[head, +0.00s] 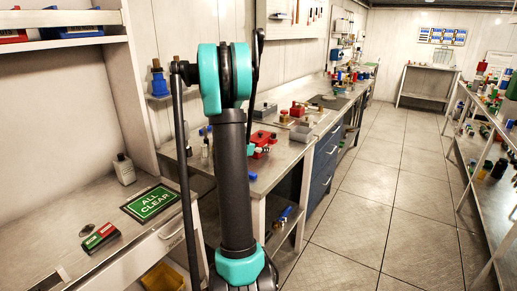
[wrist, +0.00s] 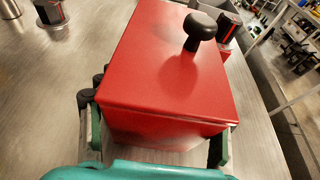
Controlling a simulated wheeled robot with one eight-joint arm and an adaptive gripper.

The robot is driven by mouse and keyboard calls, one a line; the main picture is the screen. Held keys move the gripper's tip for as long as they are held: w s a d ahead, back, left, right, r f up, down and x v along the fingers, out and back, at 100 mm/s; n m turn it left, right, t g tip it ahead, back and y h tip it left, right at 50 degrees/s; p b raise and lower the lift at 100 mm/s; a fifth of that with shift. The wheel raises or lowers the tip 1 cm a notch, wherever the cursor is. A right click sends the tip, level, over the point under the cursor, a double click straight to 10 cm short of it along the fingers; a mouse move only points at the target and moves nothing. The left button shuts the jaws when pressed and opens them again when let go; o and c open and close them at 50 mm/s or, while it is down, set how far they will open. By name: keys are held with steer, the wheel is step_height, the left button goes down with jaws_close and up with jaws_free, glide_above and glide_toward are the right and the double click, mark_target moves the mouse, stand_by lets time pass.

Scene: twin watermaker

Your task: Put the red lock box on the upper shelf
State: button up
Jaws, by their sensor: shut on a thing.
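The red lock box (wrist: 165,75) fills the middle of the wrist view, with a black knob on its lid. My gripper (wrist: 155,125) is shut on it, one finger at each side of its near end. The steel bench top lies below; whether the box touches it I cannot tell. In the head view the box (head: 263,140) shows beside my arm at the bench, partly hidden, with a teal bit of my gripper near it. A shelf (head: 60,43) at the upper left bears a red bin and a blue bin.
Bottles and small fittings stand on the long bench (head: 285,165). Another red item (head: 298,109) sits further back. An "ALL CLEAR" sign (head: 152,203) and a red-green block (head: 101,236) lie on the left desk. A loaded rack (head: 485,150) lines the right; the tiled aisle (head: 380,190) is clear.

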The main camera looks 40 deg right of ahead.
steer(key=o, duration=1.8)
